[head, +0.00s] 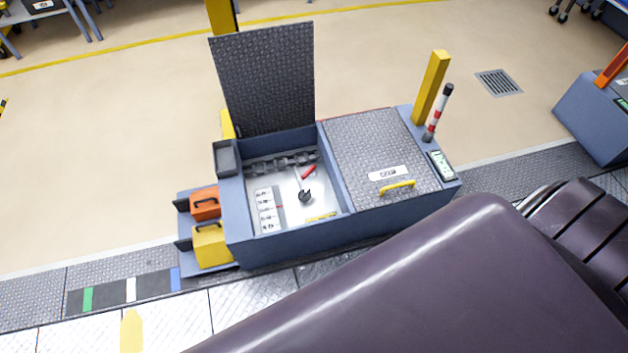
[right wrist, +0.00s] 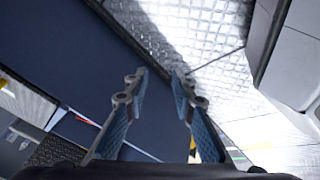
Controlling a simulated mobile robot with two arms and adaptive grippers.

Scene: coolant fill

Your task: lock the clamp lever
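The blue-grey floor unit (head: 340,233) has its left compartment open. Inside, a small red handle (head: 309,172), likely the clamp lever, lies at a slant near the back. A thin rod runs from near it to a black round knob (head: 305,196). Whether the lever is locked is too small to tell. My right gripper (right wrist: 159,80) is open and empty in the right wrist view, with its fingers apart beside a plain dark blue wall (right wrist: 65,50). The lever cannot be made out there. Neither gripper shows in the head view.
The raised tread-plate lid (head: 265,80) stands behind the compartment. A closed lid (head: 380,150) with a yellow handle (head: 398,187) covers the right side. A yellow post (head: 431,88) and striped rod (head: 438,113) rise at the right. Orange (head: 205,204) and yellow (head: 211,246) boxes sit left.

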